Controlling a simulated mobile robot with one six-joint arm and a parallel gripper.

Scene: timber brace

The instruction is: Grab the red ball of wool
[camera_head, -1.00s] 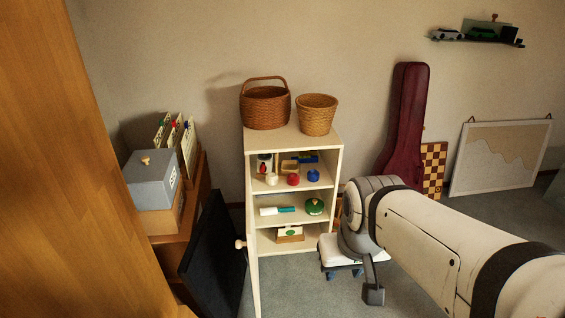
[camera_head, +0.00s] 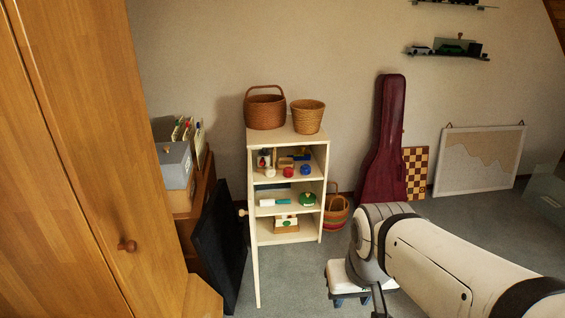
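A small red ball (camera_head: 288,172) sits on the top inside shelf of the cream cabinet (camera_head: 253,215), between a white item (camera_head: 270,171) and a blue ball (camera_head: 305,170). It looks like the red wool, though it is too small to see threads. The cabinet door stands open toward me, with its round knob (camera_head: 242,213) on the left side. My arm reaches in from the lower right, well apart from the cabinet. My gripper is only partly seen at the bottom edge, and its fingertips cannot be made out.
Two wicker baskets (camera_head: 265,108) stand on the cabinet, and a striped basket (camera_head: 336,212) stands on the floor beside it. A dark red instrument case (camera_head: 386,140) leans on the wall. A wooden wardrobe (camera_head: 75,150) fills the left. Grey floor (camera_head: 285,285) lies open in front.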

